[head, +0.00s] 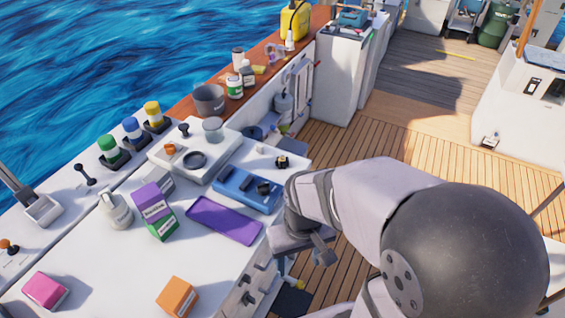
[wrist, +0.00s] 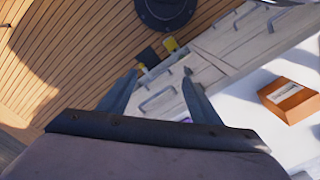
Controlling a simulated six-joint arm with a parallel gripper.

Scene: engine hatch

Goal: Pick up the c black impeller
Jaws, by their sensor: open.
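A blue tray (head: 232,197) on the white counter holds small dark parts (head: 263,188). They are too small to tell which one is the c black impeller. Another small dark part with a yellowish bit (head: 282,162) sits on the white surface just behind the tray. My gripper (head: 318,252) is off the counter's right edge, to the right of and nearer than the tray, apart from all of these. In the wrist view my gripper (wrist: 160,72) is open, with nothing between its fingers. No impeller can be made out in that view.
A purple tray (head: 222,220) lies beside the blue tray. An orange box (head: 178,297), a pink box (head: 45,290) and stacked purple and green boxes (head: 155,212) stand on the counter. The wrist view shows the drawer fronts with handles (wrist: 158,100) and the orange box (wrist: 290,98).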

